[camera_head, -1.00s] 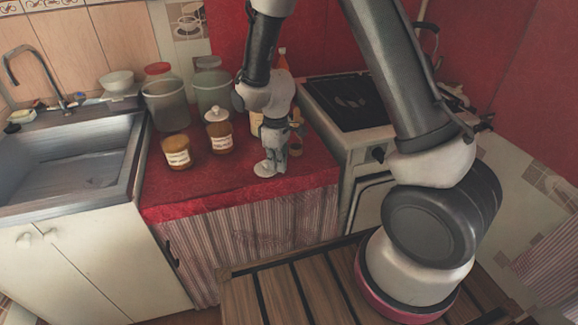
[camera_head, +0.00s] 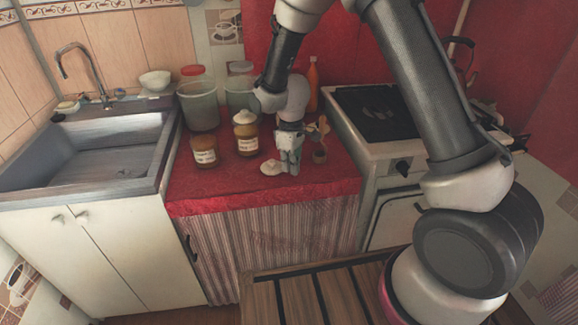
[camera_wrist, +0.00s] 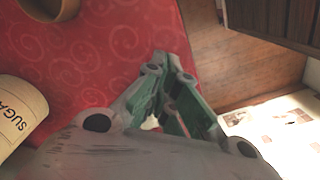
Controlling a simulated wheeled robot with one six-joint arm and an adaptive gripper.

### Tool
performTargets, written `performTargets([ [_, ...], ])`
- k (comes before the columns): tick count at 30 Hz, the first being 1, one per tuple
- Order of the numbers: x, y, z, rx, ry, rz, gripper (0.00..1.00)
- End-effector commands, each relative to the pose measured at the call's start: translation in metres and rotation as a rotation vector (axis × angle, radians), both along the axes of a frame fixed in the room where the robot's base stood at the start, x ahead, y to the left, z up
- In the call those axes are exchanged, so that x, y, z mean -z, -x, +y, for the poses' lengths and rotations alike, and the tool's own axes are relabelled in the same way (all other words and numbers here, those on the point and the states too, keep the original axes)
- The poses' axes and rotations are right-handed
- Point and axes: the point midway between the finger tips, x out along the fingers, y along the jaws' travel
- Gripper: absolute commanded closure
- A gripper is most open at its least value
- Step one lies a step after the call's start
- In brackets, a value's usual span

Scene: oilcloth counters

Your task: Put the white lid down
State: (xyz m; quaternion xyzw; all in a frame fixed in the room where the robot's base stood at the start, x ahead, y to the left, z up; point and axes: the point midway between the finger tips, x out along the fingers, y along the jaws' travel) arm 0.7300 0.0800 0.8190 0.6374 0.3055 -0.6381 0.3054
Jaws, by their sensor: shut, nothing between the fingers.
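A small white lid (camera_head: 272,167) lies on the red cloth of the counter in the head view. My gripper (camera_head: 290,170) is low over the counter, just right of the lid, with its fingers pointing down. The fingers are shut and empty; they also show in the wrist view (camera_wrist: 168,95). I cannot tell whether the gripper touches the lid. A brown labelled jar (camera_head: 205,152) without a visible lid stands to the left. A second jar (camera_head: 247,139) with a white lid on top stands behind the loose lid. A jar marked SUGA... (camera_wrist: 15,115) shows at the wrist view's left edge.
Two larger containers (camera_head: 200,108) stand at the back. A small brown pot (camera_head: 320,156) is right of my gripper, and an orange bottle (camera_head: 313,88) is behind. The sink (camera_head: 100,160) is left, the stove (camera_head: 375,115) right. The cloth's front strip is clear.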

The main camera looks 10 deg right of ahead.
Motion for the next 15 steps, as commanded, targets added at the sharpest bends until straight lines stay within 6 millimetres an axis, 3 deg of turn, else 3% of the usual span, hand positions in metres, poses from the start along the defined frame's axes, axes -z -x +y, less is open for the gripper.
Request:
performTargets([
  [2,0.0,0.0,-0.003,0.0,0.0,0.0,1.0],
  [15,-0.078,-0.001,-0.002,-0.001,-0.002,-0.004,1.0],
])
